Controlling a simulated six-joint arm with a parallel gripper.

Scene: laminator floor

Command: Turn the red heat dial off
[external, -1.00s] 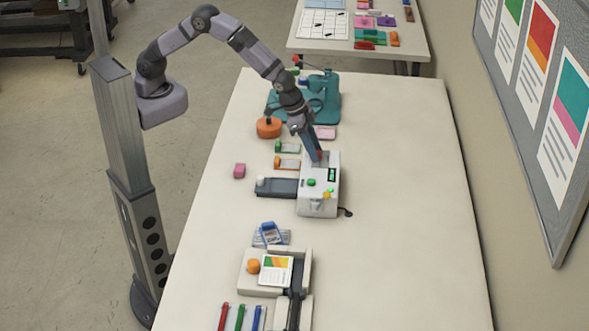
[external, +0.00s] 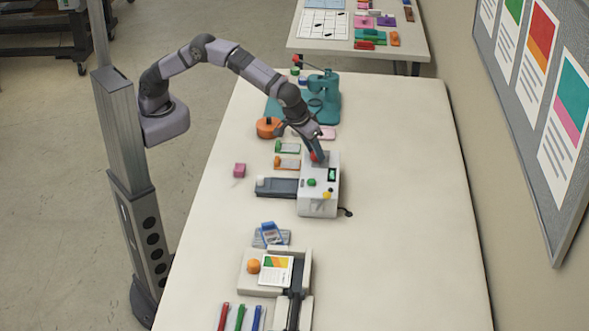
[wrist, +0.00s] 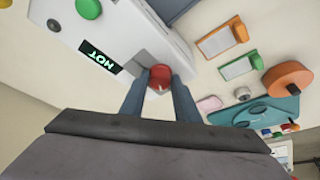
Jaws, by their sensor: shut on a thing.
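The red heat dial (wrist: 160,77) sits on the white laminator (wrist: 115,25), and a pale pointer mark shows on it in the wrist view. In the external view the dial (external: 316,156) is at the far end of the laminator (external: 318,192), partly covered by my gripper. My gripper (wrist: 159,83) is shut on the dial, with one finger on each side of it. A small dark display on the laminator reads "HOT", upside down in the wrist view. The fingertips are partly hidden behind the dial's edges.
An orange round thing (external: 266,128) and a teal machine (external: 327,100) stand behind. The table's right side is clear.

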